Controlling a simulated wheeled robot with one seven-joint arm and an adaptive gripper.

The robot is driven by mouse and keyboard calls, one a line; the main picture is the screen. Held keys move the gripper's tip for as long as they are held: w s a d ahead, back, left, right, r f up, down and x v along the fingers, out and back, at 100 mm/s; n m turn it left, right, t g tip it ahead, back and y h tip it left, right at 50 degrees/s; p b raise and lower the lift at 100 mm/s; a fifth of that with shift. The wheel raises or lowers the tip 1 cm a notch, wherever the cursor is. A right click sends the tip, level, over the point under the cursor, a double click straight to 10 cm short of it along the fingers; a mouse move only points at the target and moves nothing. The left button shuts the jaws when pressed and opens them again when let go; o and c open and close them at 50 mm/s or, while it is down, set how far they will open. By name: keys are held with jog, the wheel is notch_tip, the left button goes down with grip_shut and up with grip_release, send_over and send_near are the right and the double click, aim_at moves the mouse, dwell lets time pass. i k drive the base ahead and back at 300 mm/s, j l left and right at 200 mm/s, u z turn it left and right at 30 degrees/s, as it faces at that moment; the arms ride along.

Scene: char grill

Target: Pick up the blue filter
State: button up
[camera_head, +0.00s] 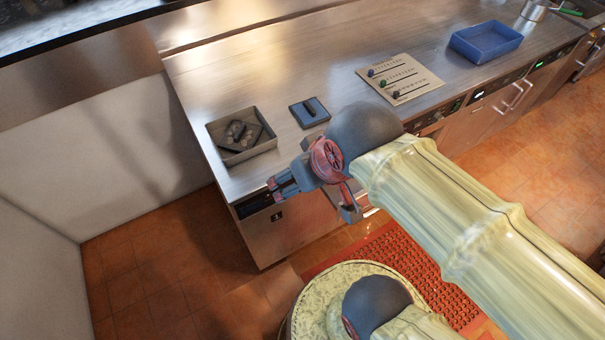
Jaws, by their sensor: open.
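The blue filter (309,112) is a small flat square with a dark bar handle on top. It lies flat on the steel counter, left of the middle of the picture. My gripper (273,191) is at the counter's front edge, nearer the camera than the filter and a little to its left. It points left, is open, and nothing shows between its fingers. The gripper is apart from the filter. My wrist passes close by the filter's lower right without covering it.
A grey metal tray (213,133) holding dark pieces stands left of the filter. A beige panel with coloured sliders (414,76) lies to the right, then an empty blue bin (485,42). A metal pot (534,10) is at the far right. Steel counter (250,72) behind the filter is clear.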

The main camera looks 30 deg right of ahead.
aim_at(309, 112)
jog(key=i+j, duration=0.1)
jog(key=i+j+z, duration=0.2)
jog(key=z, duration=0.25)
jog(key=i+j+z, duration=0.3)
jog(key=z, duration=1.5)
